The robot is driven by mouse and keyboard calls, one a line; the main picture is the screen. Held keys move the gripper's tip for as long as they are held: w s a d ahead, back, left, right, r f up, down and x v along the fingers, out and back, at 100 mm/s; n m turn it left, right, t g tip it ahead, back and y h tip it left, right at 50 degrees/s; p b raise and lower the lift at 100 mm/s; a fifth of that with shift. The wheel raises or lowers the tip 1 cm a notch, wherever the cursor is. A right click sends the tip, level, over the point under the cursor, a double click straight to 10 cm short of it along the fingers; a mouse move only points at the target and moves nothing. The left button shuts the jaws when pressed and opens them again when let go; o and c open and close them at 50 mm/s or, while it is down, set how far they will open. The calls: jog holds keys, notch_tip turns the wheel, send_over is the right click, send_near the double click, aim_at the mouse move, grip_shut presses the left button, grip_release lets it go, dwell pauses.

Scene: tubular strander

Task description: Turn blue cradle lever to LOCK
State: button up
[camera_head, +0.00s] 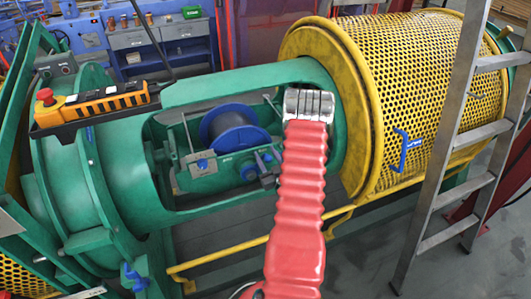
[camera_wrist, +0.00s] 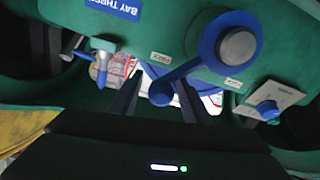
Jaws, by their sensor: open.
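The blue cradle lever (camera_wrist: 205,65) is large in the wrist view, its round hub around a grey pin. Its arm points down and left to a round knob. My gripper (camera_wrist: 156,104) is open, with one dark finger on each side of the knob; contact cannot be told. An upside-down label (camera_wrist: 160,57) above the lever's arm seems to read FREE. The LOCK label (camera_wrist: 233,83) is right of the arm, below the hub.
A blue spool (camera_head: 235,128) sits in the cradle, inside the green tube's opening. A smaller blue knob on a plate (camera_wrist: 268,108) and a blue-tipped fitting (camera_wrist: 102,72) flank the lever. A yellow perforated guard (camera_head: 420,85) and a ladder (camera_head: 450,140) stand right.

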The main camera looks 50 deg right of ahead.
jog(key=shift+x, duration=0.8)
